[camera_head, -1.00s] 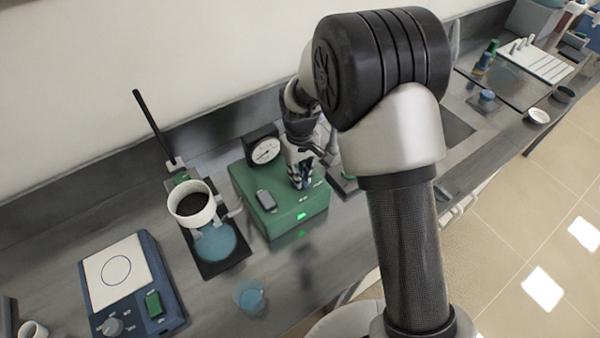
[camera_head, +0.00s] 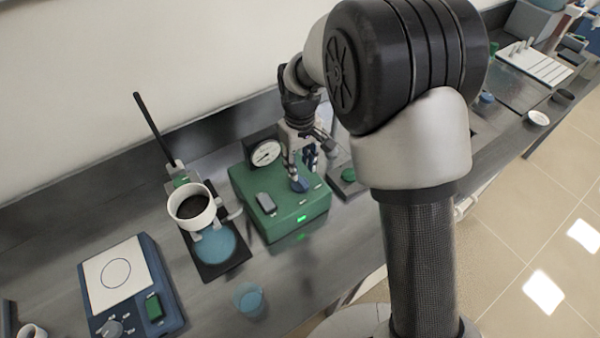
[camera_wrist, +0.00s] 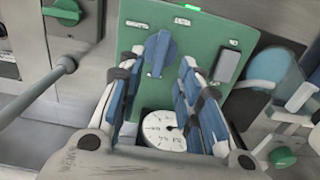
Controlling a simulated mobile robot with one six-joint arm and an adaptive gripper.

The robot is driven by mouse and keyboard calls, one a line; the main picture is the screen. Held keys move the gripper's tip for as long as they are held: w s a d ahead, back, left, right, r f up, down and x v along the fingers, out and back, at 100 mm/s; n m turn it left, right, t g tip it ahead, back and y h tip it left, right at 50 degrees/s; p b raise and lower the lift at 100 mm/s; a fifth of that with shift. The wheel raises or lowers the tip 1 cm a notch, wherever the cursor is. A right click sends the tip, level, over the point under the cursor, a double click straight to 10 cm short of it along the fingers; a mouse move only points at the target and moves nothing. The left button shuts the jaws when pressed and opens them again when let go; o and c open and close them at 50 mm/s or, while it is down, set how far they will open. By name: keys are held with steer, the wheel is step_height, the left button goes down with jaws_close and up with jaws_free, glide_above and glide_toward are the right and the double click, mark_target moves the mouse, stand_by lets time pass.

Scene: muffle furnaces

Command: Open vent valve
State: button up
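A green box (camera_head: 270,212) on the bench carries a blue valve knob (camera_head: 299,185) on its top. The knob also shows in the wrist view (camera_wrist: 158,52), its bar pointing roughly along the line of my fingers. My gripper (camera_head: 301,172) points down just above the knob. In the wrist view my gripper (camera_wrist: 160,62) is open, one finger to each side of the knob, with gaps between; it is empty. I cannot tell how far the tips stand above the box top.
The box also bears a round dial gauge (camera_head: 265,153), a grey rocker switch (camera_head: 266,203) and a lit green lamp (camera_head: 301,218). A stand with a white cup (camera_head: 192,208) is to the left, a blue balance (camera_head: 130,282) farther left. A blue beaker (camera_head: 249,299) stands in front.

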mark_target(300, 179)
step_height(300, 179, up, 6)
steer(key=shift+r, duration=0.15)
stand_by(0.7)
steer(key=s+d+r+m+t+b, duration=0.1)
steer(key=s+d+r+m+t, duration=0.1)
steer(key=s+d+r, duration=0.55)
steer(key=s+d+r+m+t+b, duration=0.15)
steer(key=s+d+r, duration=0.3)
steer(key=s, duration=0.55)
steer(key=s+d+f+m+t, duration=0.1)
steer(key=s+d+m, duration=0.1)
steer(key=s, duration=0.6)
steer(key=shift+s+d+f+m, duration=0.3)
steer(key=shift+s+f+m, duration=0.1)
steer(key=shift+m, duration=0.15)
steer(key=shift+c, duration=0.6)
